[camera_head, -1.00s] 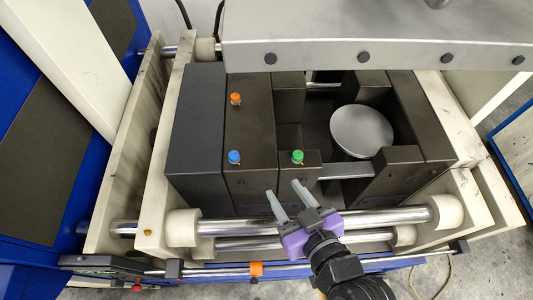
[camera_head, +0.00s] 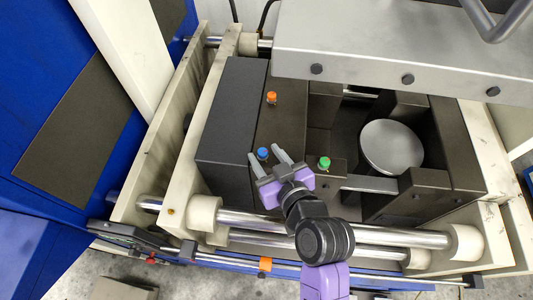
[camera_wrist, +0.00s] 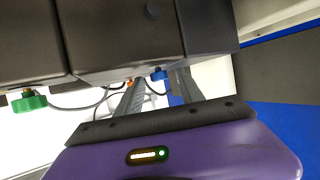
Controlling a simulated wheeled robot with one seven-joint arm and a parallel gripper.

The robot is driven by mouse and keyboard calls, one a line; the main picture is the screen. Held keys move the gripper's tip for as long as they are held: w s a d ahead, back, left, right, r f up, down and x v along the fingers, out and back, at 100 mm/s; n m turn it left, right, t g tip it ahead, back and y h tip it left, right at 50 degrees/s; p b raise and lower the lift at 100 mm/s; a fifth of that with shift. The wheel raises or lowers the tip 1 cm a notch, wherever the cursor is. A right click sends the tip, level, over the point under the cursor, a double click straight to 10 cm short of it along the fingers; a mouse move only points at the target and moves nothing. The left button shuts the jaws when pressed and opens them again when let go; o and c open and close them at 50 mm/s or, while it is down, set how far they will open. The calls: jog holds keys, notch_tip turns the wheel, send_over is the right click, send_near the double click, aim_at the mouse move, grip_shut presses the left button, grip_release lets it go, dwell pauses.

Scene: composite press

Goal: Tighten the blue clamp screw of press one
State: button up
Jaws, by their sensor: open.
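The blue clamp screw (camera_head: 263,153) stands on the dark block at the left of the press. My gripper (camera_head: 267,157) is open, and in the head view its two grey fingertips appear on either side of the blue screw. In the wrist view the blue screw (camera_wrist: 158,75) shows between the two fingers (camera_wrist: 157,95), near their far ends. No finger visibly touches it. I cannot tell how far the tips still are from it in depth.
An orange screw (camera_head: 271,98) stands behind the blue one and a green screw (camera_head: 324,162) to its right. A round metal disc (camera_head: 391,147) lies further right. A grey plate (camera_head: 400,55) overhangs the back. Steel rods (camera_head: 370,232) cross the front.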

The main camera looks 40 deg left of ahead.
jog(key=shift+c, duration=0.3)
grip_shut()
